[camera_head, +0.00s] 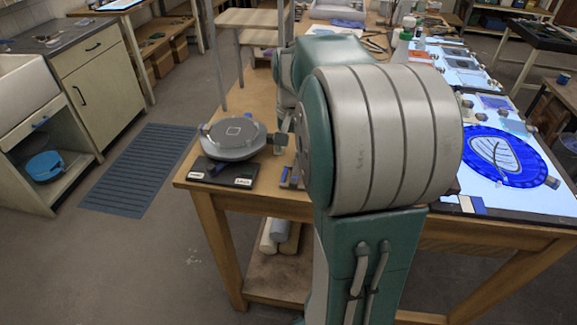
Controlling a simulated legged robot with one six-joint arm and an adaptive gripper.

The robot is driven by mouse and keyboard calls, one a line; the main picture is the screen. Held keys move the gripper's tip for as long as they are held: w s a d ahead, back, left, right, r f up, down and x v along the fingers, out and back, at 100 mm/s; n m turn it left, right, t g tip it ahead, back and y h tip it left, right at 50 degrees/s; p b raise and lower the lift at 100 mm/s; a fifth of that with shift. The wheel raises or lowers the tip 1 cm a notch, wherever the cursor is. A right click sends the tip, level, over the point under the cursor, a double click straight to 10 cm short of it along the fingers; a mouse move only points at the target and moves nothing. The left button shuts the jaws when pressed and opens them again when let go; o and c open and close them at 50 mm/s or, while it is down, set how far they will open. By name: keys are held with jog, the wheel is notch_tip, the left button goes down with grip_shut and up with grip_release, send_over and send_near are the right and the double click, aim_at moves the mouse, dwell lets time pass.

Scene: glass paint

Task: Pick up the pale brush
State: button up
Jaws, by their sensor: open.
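I cannot make out the pale brush; my large teal and grey arm covers much of the table's middle. My gripper (281,141) shows only in part, at the left edge of my arm. It is low over the table, just right of the round grey turntable (234,150), and is open. I see nothing held in it, though part of it is hidden. Small bluish upright pieces (288,178) stand on the table below my gripper; they are too small to identify.
The turntable stands by a dark flat plate (225,172) near the wooden table's (195,181) left front corner. At right, a lit panel (556,200) bears a blue round glass piece with a leaf shape (495,156). Bottles and tools lie behind. Floor at left is clear around a grey mat (140,170).

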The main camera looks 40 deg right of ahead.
aim_at(295, 173)
jog(key=f, duration=0.2)
jog(key=d+f, duration=0.1)
jog(key=f, duration=0.1)
jog(key=shift+s+f, duration=0.1)
jog(key=f, duration=0.4)
jog(key=shift+s+a+f, duration=0.2)
jog(key=shift+f, duration=0.05)
jog(key=shift+d, duration=0.1)
grip_shut()
